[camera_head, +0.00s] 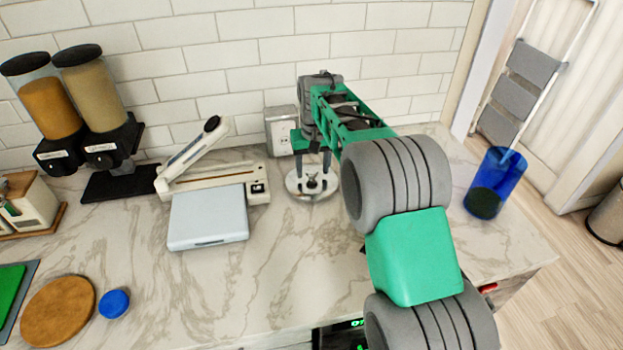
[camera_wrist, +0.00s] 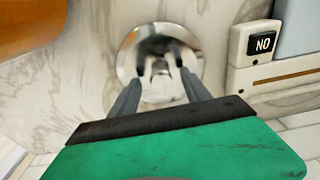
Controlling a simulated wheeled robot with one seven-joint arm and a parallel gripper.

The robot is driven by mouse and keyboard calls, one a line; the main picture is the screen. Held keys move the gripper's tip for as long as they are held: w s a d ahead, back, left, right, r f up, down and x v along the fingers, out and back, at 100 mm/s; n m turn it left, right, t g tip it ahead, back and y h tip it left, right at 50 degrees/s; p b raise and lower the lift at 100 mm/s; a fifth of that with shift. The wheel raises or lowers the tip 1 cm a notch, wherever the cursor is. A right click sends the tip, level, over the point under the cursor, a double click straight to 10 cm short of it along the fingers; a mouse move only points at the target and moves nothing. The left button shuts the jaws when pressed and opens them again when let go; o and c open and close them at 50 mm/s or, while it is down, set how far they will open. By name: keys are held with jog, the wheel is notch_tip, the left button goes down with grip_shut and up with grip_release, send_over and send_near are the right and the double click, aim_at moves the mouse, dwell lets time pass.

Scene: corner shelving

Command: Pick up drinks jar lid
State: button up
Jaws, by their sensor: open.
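The drinks jar lid (camera_head: 297,187) is a round, shiny metal disc with a small knob in its middle. It lies flat on the marble counter, in front of the tiled wall. In the wrist view the lid (camera_wrist: 128,62) fills the upper middle, with its knob between my fingers. My gripper (camera_head: 313,177) points down over the lid, its two dark fingers apart on either side of the knob. In the wrist view my gripper (camera_wrist: 161,74) is open, and I cannot tell whether a finger touches the knob. Part of the lid is hidden behind the fingers.
A cream sealer-like device (camera_head: 215,180) with a raised arm and a pale blue box (camera_head: 207,218) stand left of the lid. A blue tumbler (camera_head: 495,183) stands at right. The counter in front of the lid is clear.

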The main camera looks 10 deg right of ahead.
jog(key=shift+a+f, duration=0.1)
jog(key=shift+f, duration=0.25)
jog(key=shift+c, duration=0.6)
grip_shut()
